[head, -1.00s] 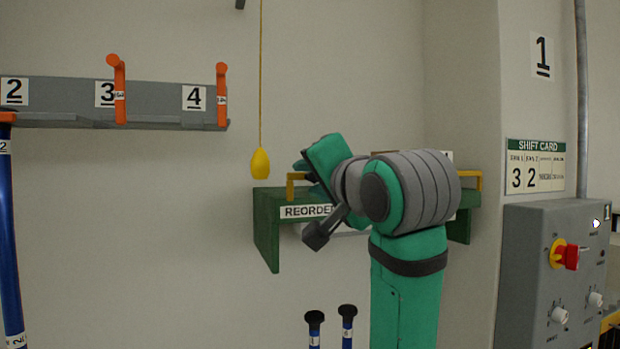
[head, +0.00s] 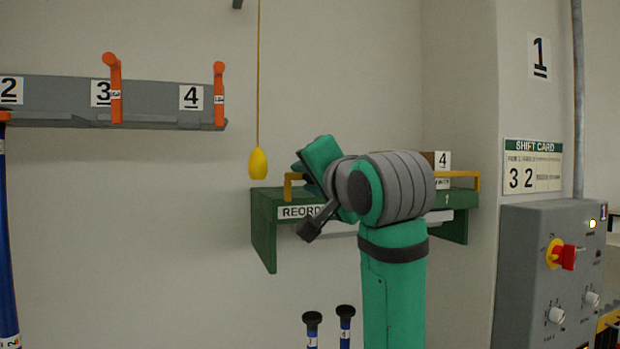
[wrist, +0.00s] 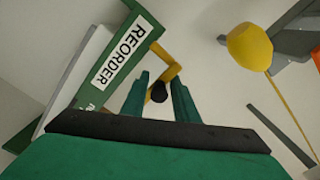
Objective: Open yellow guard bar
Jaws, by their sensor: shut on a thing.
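The yellow guard bar (head: 460,174) runs along the front of the green shelf (head: 264,232), and much of its middle is hidden behind my arm. Its left end shows beside my gripper (head: 303,168). In the wrist view, a bent yellow end of the bar (wrist: 166,70) with a dark round tip lies between the two green fingers of my gripper (wrist: 160,93). The fingers are shut on the bar near that tip; the exact contact is hard to see.
A yellow pull bulb (head: 258,164) hangs on a cord just left of the shelf. A grey rack (head: 60,103) with orange hooks is on the left wall. A grey control box (head: 520,265) with a red switch stands at right. Blue rods (head: 345,330) stand below the shelf.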

